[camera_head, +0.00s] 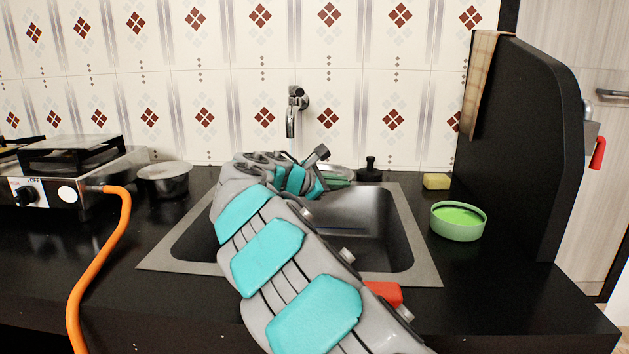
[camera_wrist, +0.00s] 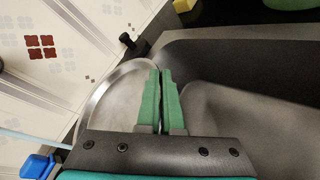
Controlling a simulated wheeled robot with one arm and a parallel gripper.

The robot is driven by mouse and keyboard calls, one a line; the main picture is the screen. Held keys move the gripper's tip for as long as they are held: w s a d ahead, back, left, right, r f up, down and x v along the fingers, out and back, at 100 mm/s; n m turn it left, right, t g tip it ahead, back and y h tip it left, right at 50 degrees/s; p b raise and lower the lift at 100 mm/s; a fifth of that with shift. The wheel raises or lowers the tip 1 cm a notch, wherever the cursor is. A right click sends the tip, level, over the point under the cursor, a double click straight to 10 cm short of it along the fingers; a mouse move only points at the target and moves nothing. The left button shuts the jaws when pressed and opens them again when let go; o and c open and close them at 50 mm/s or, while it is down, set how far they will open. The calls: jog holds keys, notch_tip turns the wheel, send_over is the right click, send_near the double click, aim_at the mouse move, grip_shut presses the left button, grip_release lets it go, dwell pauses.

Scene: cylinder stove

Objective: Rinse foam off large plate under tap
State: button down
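The large plate (camera_wrist: 115,95) is a pale, round, shiny disc in the wrist view. In the head view only a bit of its rim (camera_head: 338,168) shows behind my gripper. My gripper (camera_wrist: 161,75) has its green fingers nearly together at the plate's right edge and appears to pinch the rim. In the head view the fingers (camera_head: 338,182) are over the back of the sink. No foam can be made out on the visible part of the plate. The tap (camera_head: 292,110) is on the tiled wall, above and behind my wrist.
The sink (camera_head: 345,240) is largely covered by my arm. A black-knobbed object (camera_head: 369,170) stands behind it. A yellow sponge (camera_head: 437,181) and green bowl (camera_head: 458,222) are at right. A metal pot (camera_head: 164,180) and stove (camera_head: 80,170) are at left. A red object (camera_head: 384,293) is by the front rim.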

jog(key=s+d, duration=0.2)
jog(key=s, duration=0.5)
jog(key=shift+s+d+b, duration=0.3)
jog(key=shift+b, duration=0.15)
dwell(0.4)
dwell(0.8)
jog(key=shift+r, duration=0.1)
jog(key=s+d+r, duration=0.1)
jog(key=s+r, duration=0.3)
jog(key=shift+s+d+p, duration=0.3)
jog(key=shift+s+p, duration=0.05)
jog(key=shift+p, duration=0.1)
dwell(0.4)
dwell(0.3)
